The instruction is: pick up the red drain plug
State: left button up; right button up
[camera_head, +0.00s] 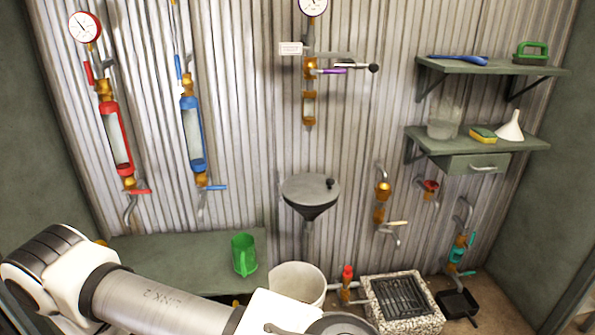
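A small red piece (347,272) stands upright on a brass fitting low by the wall, between the white bucket and the stone-rimmed drain. It may be the red drain plug, but it is too small to be sure. My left arm crosses the lower left, and its wrist is cut off by the bottom edge below the bucket. The fingers of my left gripper are out of frame. My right gripper is not in view.
A white bucket (298,281) and a stone-rimmed grated drain (378,309) stand on the floor. A green mug (244,255) is on the low bench (185,262). A grey funnel (311,190) and several valved pipes line the corrugated wall. Two shelves hang at right.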

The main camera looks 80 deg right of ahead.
aim_at(347, 273)
jog(key=z, duration=2)
